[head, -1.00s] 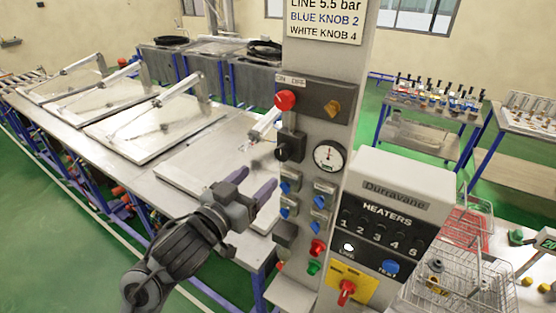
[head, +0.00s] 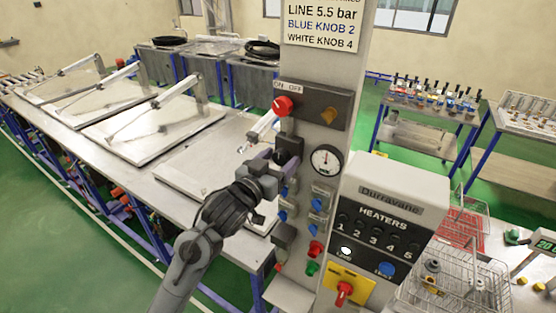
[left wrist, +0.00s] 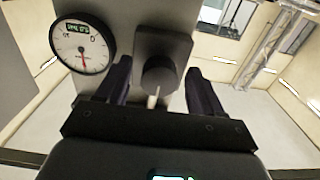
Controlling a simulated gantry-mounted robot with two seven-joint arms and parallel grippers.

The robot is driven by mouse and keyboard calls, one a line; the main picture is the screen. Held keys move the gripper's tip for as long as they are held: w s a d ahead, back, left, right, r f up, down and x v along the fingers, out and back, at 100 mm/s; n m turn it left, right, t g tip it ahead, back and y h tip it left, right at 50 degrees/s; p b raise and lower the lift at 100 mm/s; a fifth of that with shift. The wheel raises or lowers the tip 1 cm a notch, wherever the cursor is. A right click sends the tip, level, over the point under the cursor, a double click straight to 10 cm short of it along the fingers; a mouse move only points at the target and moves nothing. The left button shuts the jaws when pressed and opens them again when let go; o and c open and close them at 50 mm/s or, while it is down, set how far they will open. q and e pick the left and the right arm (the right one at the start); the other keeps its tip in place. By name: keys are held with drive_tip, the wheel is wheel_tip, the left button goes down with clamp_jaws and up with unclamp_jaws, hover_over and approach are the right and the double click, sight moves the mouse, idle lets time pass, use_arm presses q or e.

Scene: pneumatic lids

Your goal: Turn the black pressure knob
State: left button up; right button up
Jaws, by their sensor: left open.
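The black pressure knob (left wrist: 158,74) shows in the left wrist view between the two fingers of my left gripper (left wrist: 160,88). The fingers are apart, one on each side of it, and I see a gap beside the knob. In the head view my left gripper (head: 277,166) reaches up to the knob's black block (head: 290,146) on the grey column, and partly hides the knob. The round pressure gauge (head: 326,160) sits to the right of the knob, and it also shows in the left wrist view (left wrist: 82,48). My right gripper is not in view.
Blue knobs (head: 315,206) and red and green buttons sit below. A heater box (head: 392,215) stands at right. A table with flat lids (head: 155,125) lies at left.

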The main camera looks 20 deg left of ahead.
use_arm(q)
drive_tip(key=c, duration=1.1)
drive_tip(key=shift+o, duration=0.2)
drive_tip(key=m, duration=0.4)
drive_tip(key=shift+m+b, duration=0.35)
drive_tip(key=shift+m, duration=0.45)
